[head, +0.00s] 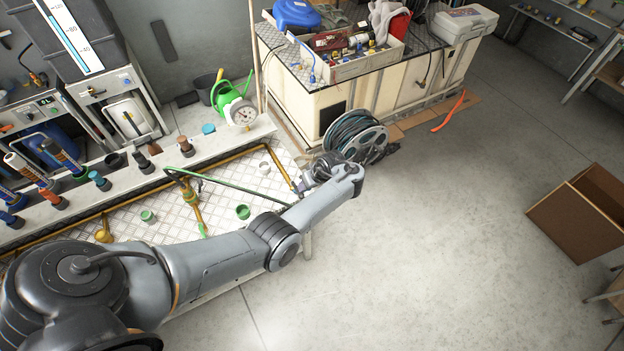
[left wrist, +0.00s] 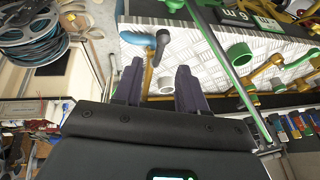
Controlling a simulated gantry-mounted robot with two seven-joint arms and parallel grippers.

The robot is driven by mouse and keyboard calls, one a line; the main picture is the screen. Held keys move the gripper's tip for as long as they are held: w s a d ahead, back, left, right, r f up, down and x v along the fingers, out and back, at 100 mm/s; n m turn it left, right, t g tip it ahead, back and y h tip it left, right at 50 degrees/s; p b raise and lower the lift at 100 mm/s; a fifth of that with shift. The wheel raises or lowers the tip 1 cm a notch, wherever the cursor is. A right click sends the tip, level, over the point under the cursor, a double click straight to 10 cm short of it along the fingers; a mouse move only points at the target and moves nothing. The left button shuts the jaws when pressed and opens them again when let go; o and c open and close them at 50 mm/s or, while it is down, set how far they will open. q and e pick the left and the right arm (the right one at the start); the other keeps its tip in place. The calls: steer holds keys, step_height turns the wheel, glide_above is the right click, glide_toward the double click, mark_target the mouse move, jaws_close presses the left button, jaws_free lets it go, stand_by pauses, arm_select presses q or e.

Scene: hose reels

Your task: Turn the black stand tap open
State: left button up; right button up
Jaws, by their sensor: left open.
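I cannot tell whether either finger touches the lever. In the head view, my left gripper (head: 312,175) is small at the far end of my arm, near the end of the brass pipe (head: 280,168), and the tap is not clearly visible there. My right gripper is not in view.
A hose reel (head: 370,143) stands right behind my gripper, against a cabinet (head: 297,105). A green pole (head: 238,187) lies across the checker-plate tray (head: 225,176), with a brass fitting and green cups. A cardboard box (head: 585,212) is at the right. The middle floor is clear.

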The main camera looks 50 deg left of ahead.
arm_select(q)
steer(key=shift+v, duration=1.8)
